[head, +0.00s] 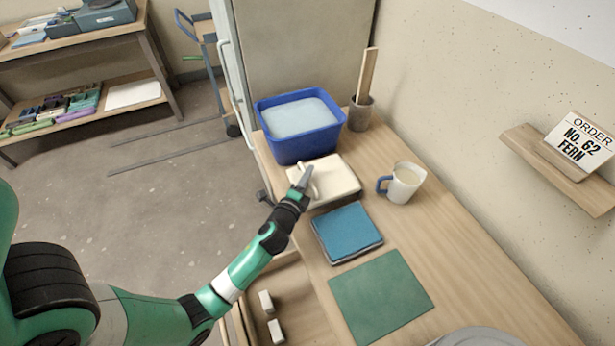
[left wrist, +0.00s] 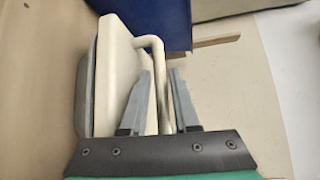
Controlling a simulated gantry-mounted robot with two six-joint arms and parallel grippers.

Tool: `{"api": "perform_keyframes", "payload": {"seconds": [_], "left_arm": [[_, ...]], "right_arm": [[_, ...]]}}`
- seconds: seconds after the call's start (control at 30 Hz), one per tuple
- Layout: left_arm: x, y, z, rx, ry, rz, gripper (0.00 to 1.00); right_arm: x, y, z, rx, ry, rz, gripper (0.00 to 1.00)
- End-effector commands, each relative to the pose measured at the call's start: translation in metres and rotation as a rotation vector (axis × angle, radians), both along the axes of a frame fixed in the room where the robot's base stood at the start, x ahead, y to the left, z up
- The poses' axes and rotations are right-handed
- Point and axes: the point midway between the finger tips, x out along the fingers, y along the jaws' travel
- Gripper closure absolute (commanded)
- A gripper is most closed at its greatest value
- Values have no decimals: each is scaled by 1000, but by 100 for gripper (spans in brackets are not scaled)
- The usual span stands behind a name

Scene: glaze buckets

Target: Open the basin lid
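The basin lid (head: 334,180) is a cream slab with a raised bar handle (head: 309,183) at its left side. It lies flat over the basin, in front of the blue tub. In the left wrist view the lid (left wrist: 115,78) covers a grey basin (left wrist: 82,95), and the bent handle (left wrist: 157,75) shows clearly. My left gripper (head: 304,178) is at the handle. In the left wrist view its fingers (left wrist: 159,75) are apart, one on each side of the handle bar, and do not look closed on it. My right gripper is not in view.
A blue tub (head: 305,150) of pale glaze stands behind the lid, with a grey cup (head: 361,114) holding a wooden stick beside it. A mug (head: 404,184) is to the right. A blue cloth stack (head: 347,231) and green mat (head: 381,296) lie nearer. An open drawer (head: 285,283) holds white blocks.

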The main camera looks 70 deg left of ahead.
Motion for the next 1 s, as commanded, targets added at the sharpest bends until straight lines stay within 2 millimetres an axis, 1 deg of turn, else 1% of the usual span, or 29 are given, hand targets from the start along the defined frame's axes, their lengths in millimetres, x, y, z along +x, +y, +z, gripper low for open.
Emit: {"api": "perform_keyframes", "payload": {"seconds": [0.23,0.4,1.0], "left_arm": [[1,1,0,0,0,0,71],[1,1,0,0,0,0,100],[1,1,0,0,-1,0,100]], "right_arm": [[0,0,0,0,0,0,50],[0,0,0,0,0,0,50],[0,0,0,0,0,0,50]]}}
